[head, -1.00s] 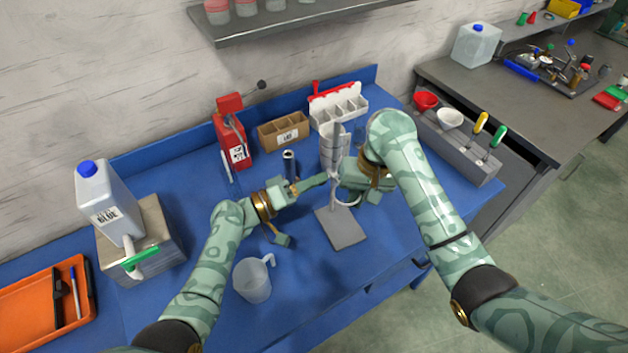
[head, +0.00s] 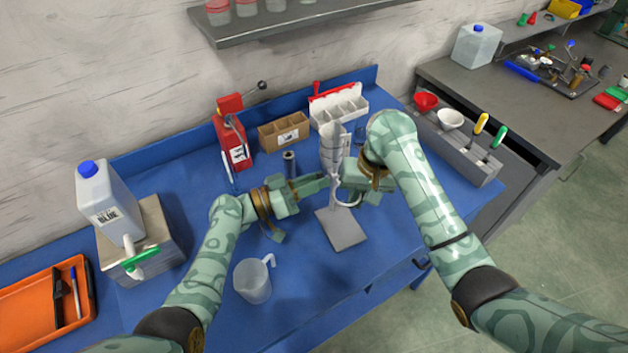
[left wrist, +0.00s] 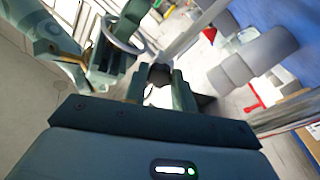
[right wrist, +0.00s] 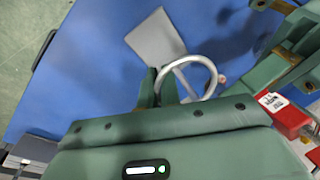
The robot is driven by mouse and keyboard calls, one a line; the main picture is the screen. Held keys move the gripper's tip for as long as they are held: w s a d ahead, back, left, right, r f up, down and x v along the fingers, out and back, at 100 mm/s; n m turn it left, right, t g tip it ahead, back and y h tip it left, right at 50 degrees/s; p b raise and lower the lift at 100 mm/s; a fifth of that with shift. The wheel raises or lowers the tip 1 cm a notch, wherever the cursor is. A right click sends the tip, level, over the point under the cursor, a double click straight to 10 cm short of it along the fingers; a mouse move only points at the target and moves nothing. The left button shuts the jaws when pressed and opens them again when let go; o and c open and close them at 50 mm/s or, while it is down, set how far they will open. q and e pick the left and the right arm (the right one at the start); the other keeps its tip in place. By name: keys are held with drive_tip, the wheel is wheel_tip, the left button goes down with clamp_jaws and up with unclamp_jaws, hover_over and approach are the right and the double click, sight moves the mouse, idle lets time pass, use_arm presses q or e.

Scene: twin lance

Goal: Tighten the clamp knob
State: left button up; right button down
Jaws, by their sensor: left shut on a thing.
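A stand with a flat grey base (head: 342,229) stands on the blue bench, with a grey cylindrical body (head: 331,150) on its upper part. A pale ring (right wrist: 213,75) sticks out from it, also visible in the left wrist view (left wrist: 107,32). My left gripper (head: 322,183) reaches the stand from the left. In the left wrist view its fingers are shut on a small dark knob (left wrist: 160,74). My right gripper (right wrist: 159,88) is at the stand from the right, its fingers close together beside the ring. Whether they grip anything is hidden.
A clear jug (head: 253,281) stands in front of my left arm. A small dark cylinder (head: 289,163), a red device (head: 233,142), a brown box (head: 285,131) and a white tray (head: 338,105) stand behind. A blue-capped jug (head: 105,200) is on the left.

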use_arm(q)
drive_tip(key=shift+a+f, duration=0.1)
drive_tip(key=shift+f, duration=0.1)
drive_tip(key=o, duration=1)
drive_tip(key=shift+r, duration=0.1)
drive_tip(key=v, duration=0.7)
drive_tip(key=shift+a, duration=0.15)
use_arm(e)
drive_tip(key=c, duration=1.5)
unclamp_jaws()
drive_tip(key=shift+c, duration=0.2)
